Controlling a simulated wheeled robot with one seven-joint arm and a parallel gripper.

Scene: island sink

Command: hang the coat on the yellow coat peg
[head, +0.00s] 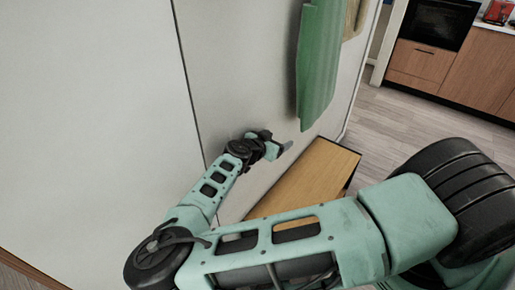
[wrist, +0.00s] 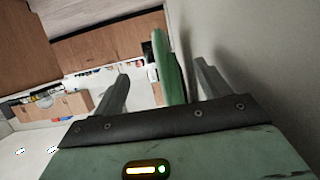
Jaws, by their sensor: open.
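A green coat (head: 318,65) hangs along the pale wall in the upper middle of the head view. Its top runs out of the picture, so what holds it is hidden. My gripper (head: 284,143) is low beside the wall, below and left of the coat's lower end. In the wrist view, my gripper (wrist: 162,72) has its two fingers spread with nothing held. The green coat (wrist: 169,62) shows in the gap between them, nearer the right finger, and looks to be beyond the fingertips. No yellow coat peg can be made out in either view.
A wooden bench (head: 310,178) stands against the wall below the coat. A tan item (head: 354,18) hangs behind the coat. Kitchen cabinets (head: 425,66) with a dark oven (head: 437,22) stand at the upper right. Open floor (head: 405,112) lies between.

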